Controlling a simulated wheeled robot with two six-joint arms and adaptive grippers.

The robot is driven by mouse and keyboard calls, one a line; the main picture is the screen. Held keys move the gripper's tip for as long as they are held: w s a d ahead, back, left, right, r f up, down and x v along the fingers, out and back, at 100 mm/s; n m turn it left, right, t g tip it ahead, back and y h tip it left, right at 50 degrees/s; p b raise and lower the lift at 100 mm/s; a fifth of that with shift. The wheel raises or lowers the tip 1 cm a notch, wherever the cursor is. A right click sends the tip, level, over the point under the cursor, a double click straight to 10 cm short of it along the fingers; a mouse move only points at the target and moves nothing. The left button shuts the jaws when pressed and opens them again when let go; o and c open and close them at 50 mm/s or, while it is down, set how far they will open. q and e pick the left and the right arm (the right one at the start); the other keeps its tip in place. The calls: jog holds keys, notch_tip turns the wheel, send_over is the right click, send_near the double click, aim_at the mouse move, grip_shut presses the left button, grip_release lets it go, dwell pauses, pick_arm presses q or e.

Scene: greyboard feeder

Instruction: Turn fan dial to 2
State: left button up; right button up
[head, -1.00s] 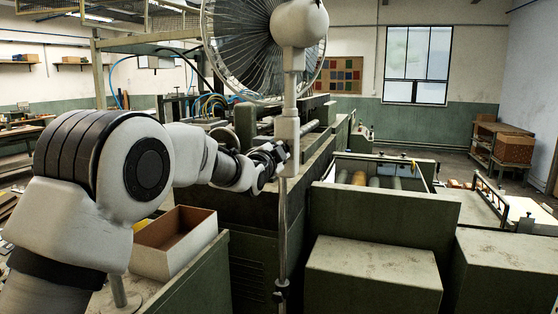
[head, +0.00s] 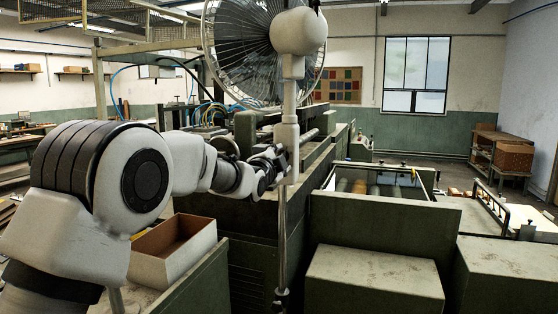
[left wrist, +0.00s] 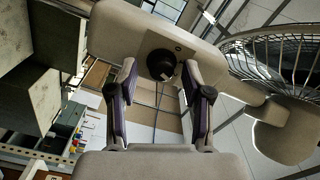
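The fan (head: 299,32) stands in the middle of the head view, with a wire cage and a white motor housing on a thin pole. Its pale control box (head: 286,135) sits partway down the pole. In the left wrist view the box (left wrist: 120,30) carries a round black dial (left wrist: 161,64) with a light mark. The dial's number markings are too small to read. My left gripper (left wrist: 157,67) is open, its two dark-padded fingers on either side of the dial with gaps visible. In the head view my left gripper (head: 280,160) is at the box's left side. My right gripper is not in view.
A open cardboard box (head: 195,255) stands below my left arm. Green machinery (head: 375,222) fills the area behind and right of the pole. A shelf with boxes (head: 513,158) stands far right. The fan cage (left wrist: 285,55) is close on the right in the left wrist view.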

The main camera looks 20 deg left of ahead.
pick_arm(q)
jog(key=shift+s, duration=0.1)
jog(key=s, duration=1.1)
jog(key=shift+s+a, duration=0.15)
jog(key=shift+s, duration=0.25)
